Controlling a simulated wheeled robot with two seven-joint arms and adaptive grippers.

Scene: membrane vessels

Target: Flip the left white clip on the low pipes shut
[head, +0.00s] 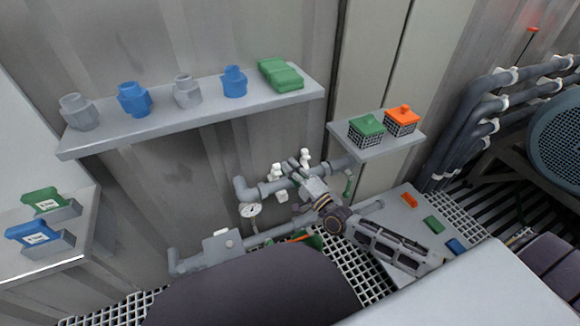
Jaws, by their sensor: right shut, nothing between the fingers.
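The low pipes (262,190) are grey and run along the wall below the shelves, with a round gauge (250,210) at their left end. The left white clip (276,171) stands up from the upper pipe. It is too small to tell exactly how far open it is. A second white clip (305,156) stands a little to its right. My right gripper (291,166) is shut and empty, its fingertips between the two white clips and close to the left one. I cannot tell whether it touches either. My left gripper is not in view.
A long shelf (190,128) with blue, grey and green parts hangs above the pipes. A small shelf (392,147) with a green-lidded and an orange-lidded basket is to the right. A lower pipe (268,236) and a grey panel (405,222) with coloured blocks lie below.

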